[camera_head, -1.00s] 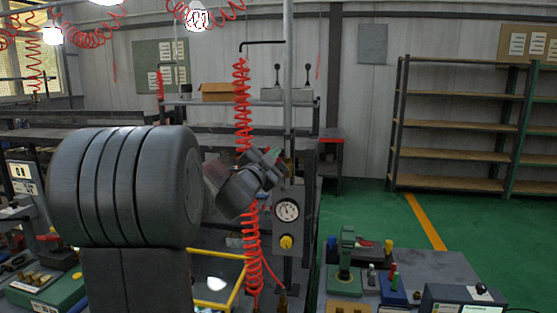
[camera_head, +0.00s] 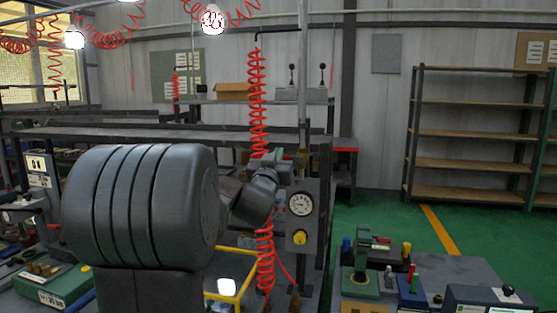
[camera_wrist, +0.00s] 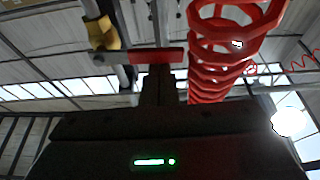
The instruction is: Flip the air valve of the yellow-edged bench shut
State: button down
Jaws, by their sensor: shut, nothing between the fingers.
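In the wrist view a brass-yellow valve body (camera_wrist: 103,32) sits on a grey pipe at the upper left. A flat red lever (camera_wrist: 155,56) lies to its right, just beyond my gripper's fingertips (camera_wrist: 162,72). The fingers are shut and empty. They overlap the lever in the picture; I cannot tell whether they touch it. In the head view my gripper (camera_head: 277,160) is near the vertical post, above the gauge panel, mostly hidden behind my wrist. The valve is not clear there. The yellow edge of a bench (camera_head: 234,256) shows below my arm.
A red coiled hose (camera_head: 257,95) hangs beside my gripper; it is close on the right in the wrist view (camera_wrist: 215,60). A gauge panel (camera_head: 300,218) with a yellow knob stands below. A second bench (camera_head: 460,268) with tools is at right. Green floor is open beyond it.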

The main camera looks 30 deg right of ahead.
jog(key=shift+f+n, duration=0.15)
jog(key=shift+n, duration=0.25)
dwell(0.3)
jog(key=s+a, duration=0.6)
jog(key=s, duration=0.1)
jog(key=shift+r+b, duration=0.3)
jog(key=shift+b, duration=0.05)
dwell(0.4)
